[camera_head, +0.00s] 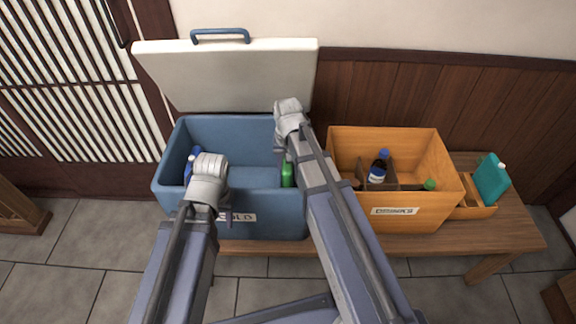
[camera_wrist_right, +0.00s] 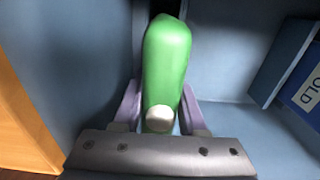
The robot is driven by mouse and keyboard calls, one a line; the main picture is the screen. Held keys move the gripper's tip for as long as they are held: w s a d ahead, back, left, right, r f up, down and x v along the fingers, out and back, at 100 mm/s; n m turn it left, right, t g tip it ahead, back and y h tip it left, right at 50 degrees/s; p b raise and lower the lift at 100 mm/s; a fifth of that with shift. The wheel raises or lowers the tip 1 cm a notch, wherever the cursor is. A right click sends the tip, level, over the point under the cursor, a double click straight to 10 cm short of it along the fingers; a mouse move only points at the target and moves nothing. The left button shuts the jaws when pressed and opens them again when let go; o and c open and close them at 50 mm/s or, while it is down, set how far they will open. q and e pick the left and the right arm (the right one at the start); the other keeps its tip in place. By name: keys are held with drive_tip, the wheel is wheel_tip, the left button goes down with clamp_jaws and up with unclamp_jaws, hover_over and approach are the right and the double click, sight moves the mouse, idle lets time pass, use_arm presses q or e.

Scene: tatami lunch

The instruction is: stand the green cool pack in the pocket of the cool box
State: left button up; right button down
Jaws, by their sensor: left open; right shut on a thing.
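The green cool pack (camera_wrist_right: 167,65), seen edge-on with a whitish cap, is between the fingers of my right gripper (camera_wrist_right: 160,112), which is shut on it. In the head view the pack (camera_head: 287,174) shows inside the blue cool box (camera_head: 250,128), near its right wall; my right arm hides that gripper. Whether the pack rests on anything cannot be told. My left gripper (camera_head: 228,212) is open, at the front wall of the cool box near its label; its fingers are mostly hidden. The pocket cannot be made out clearly.
The white lid (camera_head: 230,75) stands open behind the box. A blue item (camera_head: 191,163) is inside at the left. An orange drinks box (camera_head: 400,143) with bottles stands right on the wooden bench (camera_head: 515,228).

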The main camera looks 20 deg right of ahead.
use_arm(q)
drive_tip(key=shift+s+a+f+g, duration=0.1)
drive_tip(key=shift+s+f+g, duration=0.2)
drive_tip(key=shift+s+f, duration=0.6)
use_arm(e)
unclamp_jaws()
drive_tip(key=shift+f, duration=0.75)
use_arm(q)
drive_tip(key=shift+s+r, duration=0.1)
drive_tip(key=shift+r, duration=0.25)
use_arm(e)
drive_tip(key=shift+d+r, duration=0.1)
drive_tip(key=shift+r, duration=0.1)
drive_tip(key=shift+w+r+p, duration=0.15)
drive_tip(key=shift+r+p, duration=1.5)
drive_tip(key=shift+p, duration=0.3)
drive_tip(key=shift+w+r+p, duration=0.15)
drive_tip(key=shift+r+p, duration=1.45)
drive_tip(key=shift+p, duration=0.3)
use_arm(q)
wheel_tip(320, 180, up, 7)
drive_tip(key=w, duration=0.1)
drive_tip(key=shift+w+f, duration=0.2)
drive_tip(key=shift+w, duration=0.1)
